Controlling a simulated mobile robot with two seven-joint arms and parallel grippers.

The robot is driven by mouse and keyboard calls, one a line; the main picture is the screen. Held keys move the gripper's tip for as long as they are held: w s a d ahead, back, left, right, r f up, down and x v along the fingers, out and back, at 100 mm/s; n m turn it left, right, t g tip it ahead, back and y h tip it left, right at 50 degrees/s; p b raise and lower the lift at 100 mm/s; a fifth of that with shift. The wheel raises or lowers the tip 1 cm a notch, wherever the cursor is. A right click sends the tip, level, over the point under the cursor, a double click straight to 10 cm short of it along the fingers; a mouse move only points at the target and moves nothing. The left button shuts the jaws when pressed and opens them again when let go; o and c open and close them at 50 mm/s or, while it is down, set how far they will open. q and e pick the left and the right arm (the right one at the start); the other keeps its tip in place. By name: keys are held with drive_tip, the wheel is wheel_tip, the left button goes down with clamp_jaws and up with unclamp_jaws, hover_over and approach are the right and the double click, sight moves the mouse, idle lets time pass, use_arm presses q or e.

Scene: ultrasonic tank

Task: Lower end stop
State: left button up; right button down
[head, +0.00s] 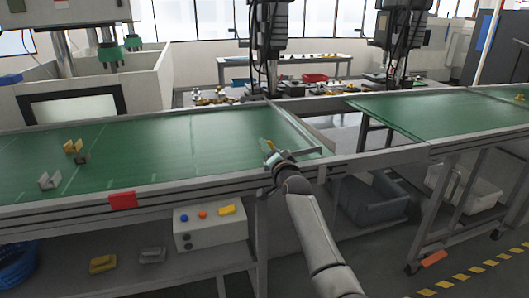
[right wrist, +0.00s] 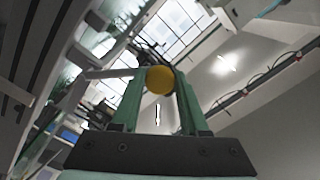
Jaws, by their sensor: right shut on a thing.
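My right gripper (head: 271,150) is at the right end of the near green belt, by its front rail. In the right wrist view its two green fingers (right wrist: 160,100) are shut on a round yellow knob (right wrist: 160,80). A grey bar (head: 295,127), which looks like the end stop, runs across the belt's end just right of the gripper. It appears to stand above the belt surface. How the knob joins it is hidden. My left gripper is not in view.
Yellow and grey parts (head: 48,181) lie on the left of the belt (head: 130,150). A gap separates it from another green belt (head: 450,112). A control box (head: 210,228) with buttons and a red block (head: 122,200) are at the front. A grey bin (head: 375,203) stands below.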

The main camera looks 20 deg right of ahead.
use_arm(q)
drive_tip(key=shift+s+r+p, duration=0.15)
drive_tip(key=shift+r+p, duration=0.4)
use_arm(e)
drive_tip(key=shift+d+r+m, duration=0.8)
drive_tip(key=shift+m, duration=0.3)
drive_tip(key=shift+c, duration=2.1)
unclamp_jaws()
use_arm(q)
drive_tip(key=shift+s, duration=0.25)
use_arm(e)
drive_tip(key=shift+s, duration=0.1)
